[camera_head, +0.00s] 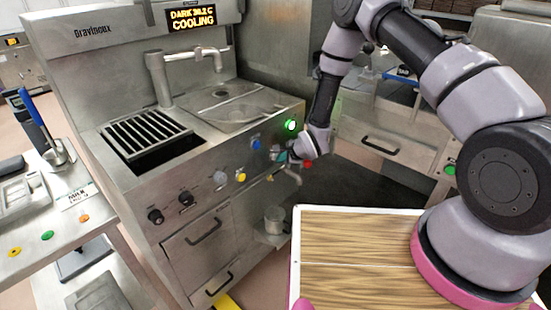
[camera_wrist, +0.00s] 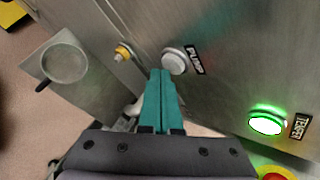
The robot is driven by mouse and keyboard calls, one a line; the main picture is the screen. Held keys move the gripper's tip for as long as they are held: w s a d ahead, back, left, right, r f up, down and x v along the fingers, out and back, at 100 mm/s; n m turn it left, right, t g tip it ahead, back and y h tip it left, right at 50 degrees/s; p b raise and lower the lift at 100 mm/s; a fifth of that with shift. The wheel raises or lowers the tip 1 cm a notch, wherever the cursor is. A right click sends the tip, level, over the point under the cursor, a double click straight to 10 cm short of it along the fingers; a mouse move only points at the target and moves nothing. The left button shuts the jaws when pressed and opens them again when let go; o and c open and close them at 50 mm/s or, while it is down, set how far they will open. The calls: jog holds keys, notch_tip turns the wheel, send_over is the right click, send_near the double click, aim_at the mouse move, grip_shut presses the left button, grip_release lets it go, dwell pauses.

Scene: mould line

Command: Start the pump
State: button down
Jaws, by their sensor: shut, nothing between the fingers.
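The pump button (camera_wrist: 174,60) is a round pale grey knob, unlit, on the steel panel beside a black PUMP label (camera_wrist: 195,60) in the wrist view. My gripper (camera_wrist: 162,72) has two teal fingers pressed together and empty. Their tips appear just below the button in the picture; I cannot tell whether they touch it. In the head view my gripper (camera_head: 278,156) is close to the front panel of the steel machine (camera_head: 150,195), and the pump button cannot be made out there.
A lit green button (camera_wrist: 268,122) labelled TEMPER is near my gripper, with a red and yellow button (camera_wrist: 277,173) below. A small yellow fitting (camera_wrist: 123,52) and a round metal cup (camera_wrist: 65,60) lie left. The machine's display (camera_head: 192,18) reads COOLING.

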jog(key=shift+w+a, duration=0.15)
dwell(0.4)
jog(key=shift+w+a, duration=0.15)
jog(key=shift+a, duration=0.05)
jog(key=shift+d, duration=0.1)
dwell(0.3)
jog(key=shift+s+d, duration=0.2)
jog(key=shift+s, duration=0.05)
jog(key=s+d, duration=0.3)
jog(key=d, duration=0.1)
jog(key=shift+s+d, duration=0.35)
jog(key=shift+s, duration=0.05)
dwell(0.4)
